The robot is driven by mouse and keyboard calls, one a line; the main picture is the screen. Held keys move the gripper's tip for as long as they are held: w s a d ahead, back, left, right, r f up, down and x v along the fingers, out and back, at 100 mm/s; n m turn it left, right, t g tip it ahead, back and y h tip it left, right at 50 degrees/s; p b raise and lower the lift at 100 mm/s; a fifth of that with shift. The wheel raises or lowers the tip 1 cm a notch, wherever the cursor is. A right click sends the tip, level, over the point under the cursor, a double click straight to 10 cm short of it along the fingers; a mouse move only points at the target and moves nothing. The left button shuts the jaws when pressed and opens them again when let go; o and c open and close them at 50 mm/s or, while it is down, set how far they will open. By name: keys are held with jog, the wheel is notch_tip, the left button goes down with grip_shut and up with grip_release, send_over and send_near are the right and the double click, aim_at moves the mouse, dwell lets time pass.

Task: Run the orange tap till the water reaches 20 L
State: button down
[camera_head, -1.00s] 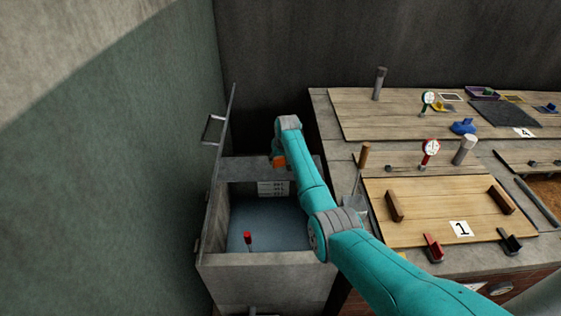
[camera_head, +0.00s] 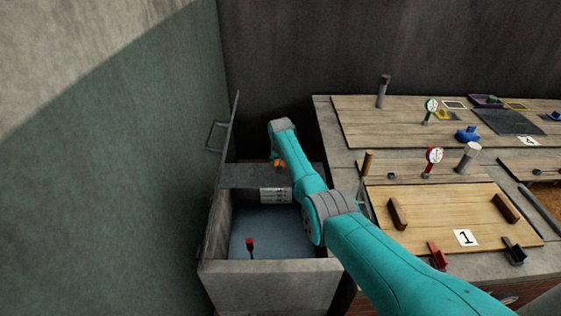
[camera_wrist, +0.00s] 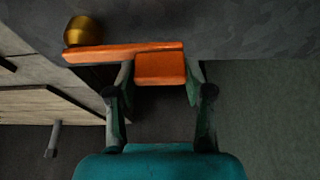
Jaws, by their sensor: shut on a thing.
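The orange tap handle (camera_wrist: 160,68) lies between the fingers of my gripper (camera_wrist: 160,85) in the wrist view, and the fingers are shut on it. A brass ball (camera_wrist: 84,30) sits beside the left end of its long bar. In the head view a bit of the orange tap (camera_head: 280,163) shows below my arm's end, at the back of the tank (camera_head: 272,268). Bluish water fills the tank's lower part. A white scale plate (camera_head: 274,196) is on the tank's back wall, its marks too small to read. A red-topped stick (camera_head: 250,243) stands in the water.
The tank's lid (camera_head: 222,165) stands open on the left, close to the green wall. A worktop (camera_head: 345,165) on the right carries wooden lids, gauges and coloured handles. My arm crosses over its near left edge.

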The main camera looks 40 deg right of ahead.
jog(key=shift+c, duration=2.2)
grip_release()
jog(key=v, duration=1.2)
